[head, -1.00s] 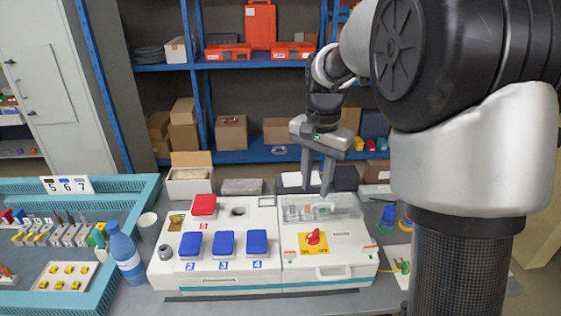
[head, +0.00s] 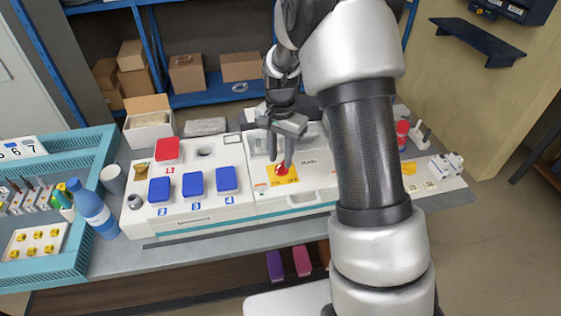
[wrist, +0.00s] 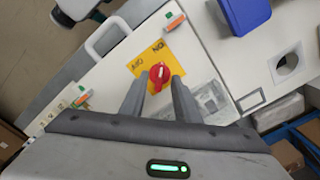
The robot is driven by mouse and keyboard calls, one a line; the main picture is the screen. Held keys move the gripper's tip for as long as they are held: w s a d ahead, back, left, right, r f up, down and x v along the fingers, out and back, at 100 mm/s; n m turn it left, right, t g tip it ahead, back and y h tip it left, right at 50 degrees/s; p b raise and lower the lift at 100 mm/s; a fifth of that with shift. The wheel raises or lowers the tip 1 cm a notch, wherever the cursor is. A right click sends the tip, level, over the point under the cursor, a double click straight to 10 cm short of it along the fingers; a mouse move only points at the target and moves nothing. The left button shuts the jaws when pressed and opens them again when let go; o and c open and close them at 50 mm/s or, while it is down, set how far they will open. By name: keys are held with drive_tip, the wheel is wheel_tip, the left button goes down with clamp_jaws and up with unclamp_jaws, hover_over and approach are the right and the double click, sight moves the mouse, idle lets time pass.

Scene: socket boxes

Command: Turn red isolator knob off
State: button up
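The red isolator knob (head: 281,169) sits on a yellow plate (head: 290,176) on the white panel marked MAIN. In the wrist view the knob (wrist: 159,74) is round with a pale pointer mark, and the yellow plate (wrist: 150,55) carries lettering that appears upside down. My gripper (head: 280,162) points down just above the knob. In the wrist view its two fingers (wrist: 159,84) are apart, one on each side of the knob's near edge, with a gap between them. I cannot tell whether either finger touches the knob.
Blue covers (head: 193,183) numbered 2, 3 and 4 and a red cover (head: 167,150) lie left on the same box. A white handle (wrist: 107,36) stands out from the panel's front. A blue bottle (head: 92,208) and teal tray (head: 95,250) are at the left.

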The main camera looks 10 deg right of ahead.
sight(282, 167)
drive_tip(key=shift+f, duration=1.35)
clamp_jaws()
